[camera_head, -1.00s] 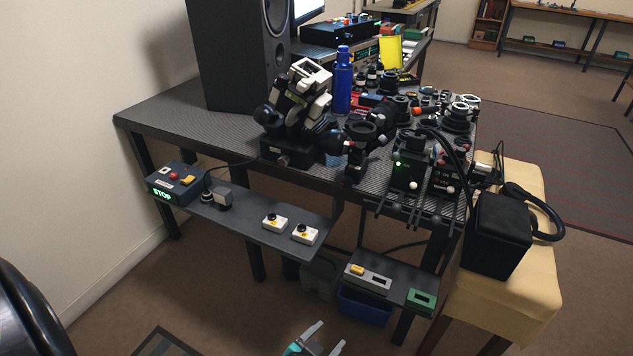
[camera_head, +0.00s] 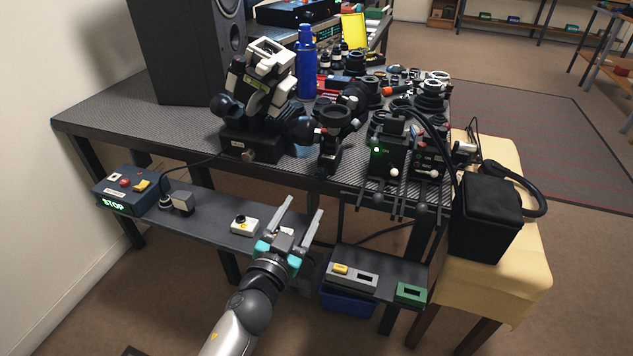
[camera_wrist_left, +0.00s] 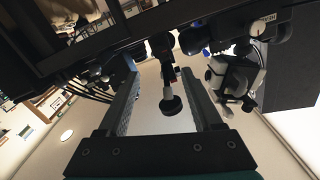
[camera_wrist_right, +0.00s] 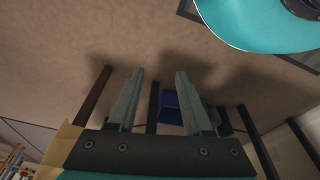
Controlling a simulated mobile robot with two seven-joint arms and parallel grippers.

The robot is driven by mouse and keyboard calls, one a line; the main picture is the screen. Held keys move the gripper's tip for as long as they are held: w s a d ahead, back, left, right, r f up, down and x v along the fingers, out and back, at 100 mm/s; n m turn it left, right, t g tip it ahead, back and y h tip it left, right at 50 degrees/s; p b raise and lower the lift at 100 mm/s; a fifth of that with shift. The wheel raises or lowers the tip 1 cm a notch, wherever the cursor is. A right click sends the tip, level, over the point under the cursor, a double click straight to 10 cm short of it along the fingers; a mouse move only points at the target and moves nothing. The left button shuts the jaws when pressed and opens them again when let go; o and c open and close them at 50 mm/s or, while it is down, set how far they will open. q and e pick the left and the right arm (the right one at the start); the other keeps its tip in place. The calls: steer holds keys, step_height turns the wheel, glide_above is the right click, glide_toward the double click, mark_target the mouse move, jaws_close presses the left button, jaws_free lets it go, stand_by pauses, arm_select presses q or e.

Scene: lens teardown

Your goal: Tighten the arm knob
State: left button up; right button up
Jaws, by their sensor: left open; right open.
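My left gripper (camera_head: 303,207) is open and empty in front of the table, above the lower shelf, with its fingers pointing toward the table. In the left wrist view, a dark round knob-like piece (camera_wrist_left: 172,105) with a pale collar shows between the open fingers, apart from them. The white-and-black jointed device (camera_head: 262,88) stands on the table with dark round knobs on its sides. A ring-topped black stand (camera_head: 331,140) is to its right. I cannot tell which knob is the arm knob. My right gripper (camera_wrist_right: 160,72) is open and empty, shown only in its own wrist view.
The lower shelf holds a STOP box (camera_head: 128,196) and a white button box (camera_head: 243,224). A grey switch panel (camera_head: 354,277) and a green box (camera_head: 411,292) are at right. A blue bottle (camera_head: 305,62), lens parts and dark rods (camera_head: 391,205) crowd the table's right half.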

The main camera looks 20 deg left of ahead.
mark_target(320, 177)
arm_select(q)
steer(key=w+b, duration=0.1)
steer(key=w, duration=0.7)
steer(key=shift+w+d, duration=0.1)
steer(key=shift+w, duration=1.1)
arm_select(e)
steer(key=shift+w+a+r+t, duration=0.15)
steer(key=shift+w+r, duration=0.35)
steer(key=shift+r, duration=0.3)
steer(key=shift+w+a+r+t, duration=0.15)
steer(key=shift+w+r, duration=0.35)
steer(key=shift+r, duration=0.3)
arm_select(q)
steer(key=shift+c, duration=0.3)
arm_select(e)
steer(key=shift+d, duration=0.1)
arm_select(q)
jaws_close()
arm_select(e)
steer(key=shift+f, duration=0.1)
